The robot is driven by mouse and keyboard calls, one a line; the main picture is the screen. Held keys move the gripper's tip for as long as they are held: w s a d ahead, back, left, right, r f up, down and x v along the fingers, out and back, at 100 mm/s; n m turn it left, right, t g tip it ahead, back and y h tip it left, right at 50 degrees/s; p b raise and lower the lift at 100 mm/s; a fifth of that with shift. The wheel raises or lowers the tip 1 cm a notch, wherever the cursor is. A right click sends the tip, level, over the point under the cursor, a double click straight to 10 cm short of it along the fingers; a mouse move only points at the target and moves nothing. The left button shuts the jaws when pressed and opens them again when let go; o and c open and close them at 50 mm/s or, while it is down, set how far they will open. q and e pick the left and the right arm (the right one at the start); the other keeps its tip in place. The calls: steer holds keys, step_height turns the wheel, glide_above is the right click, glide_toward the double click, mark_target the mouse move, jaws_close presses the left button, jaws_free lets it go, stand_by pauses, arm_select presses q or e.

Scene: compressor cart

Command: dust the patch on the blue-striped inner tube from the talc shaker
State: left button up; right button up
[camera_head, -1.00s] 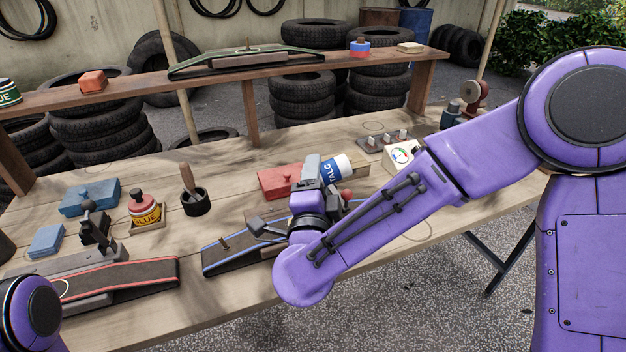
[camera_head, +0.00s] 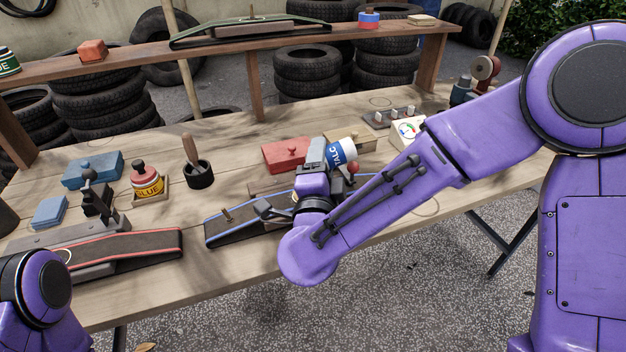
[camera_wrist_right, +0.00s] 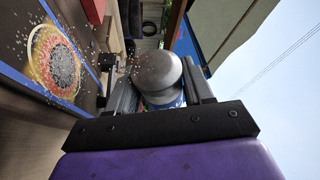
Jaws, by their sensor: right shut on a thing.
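The talc shaker (camera_head: 342,152), a white and blue can, is tilted in my right gripper (camera_head: 322,158). In the right wrist view, its rounded grey end (camera_wrist_right: 157,72) shows between the fingers of my gripper (camera_wrist_right: 165,95). The blue-striped inner tube (camera_head: 228,232) lies on the bench beneath and left of this gripper. In the wrist view, the patch (camera_wrist_right: 56,65) on it is a round orange and yellow spot with a grey speckled middle. Pale specks are scattered over it and around it. My left gripper is out of view; only part of that arm shows at lower left.
A red-striped tube (camera_head: 150,245) lies at left, near a glue pot (camera_head: 146,182) and blue boxes (camera_head: 92,170). A raised shelf (camera_head: 215,62) runs along the back.

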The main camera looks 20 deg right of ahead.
step_height(320, 180, up, 2)
steer(key=shift+r+p, duration=0.1)
steer(key=shift+p, duration=0.6)
step_height(320, 180, down, 3)
steer(key=shift+r+b, duration=0.2)
steer(key=shift+b, duration=0.85)
step_height(320, 180, up, 3)
steer(key=shift+f+p, duration=0.15)
steer(key=shift+p, duration=1.05)
step_height(320, 180, down, 3)
steer(key=shift+r+b, duration=0.15)
steer(key=shift+b, duration=0.95)
steer(key=shift+r, duration=0.1)
step_height(320, 180, up, 2)
steer(key=shift+r+p, duration=0.25)
steer(key=shift+p, duration=0.95)
step_height(320, 180, down, 3)
steer(key=shift+r+b, duration=0.15)
steer(key=shift+b, duration=0.95)
steer(key=shift+r, duration=0.1)
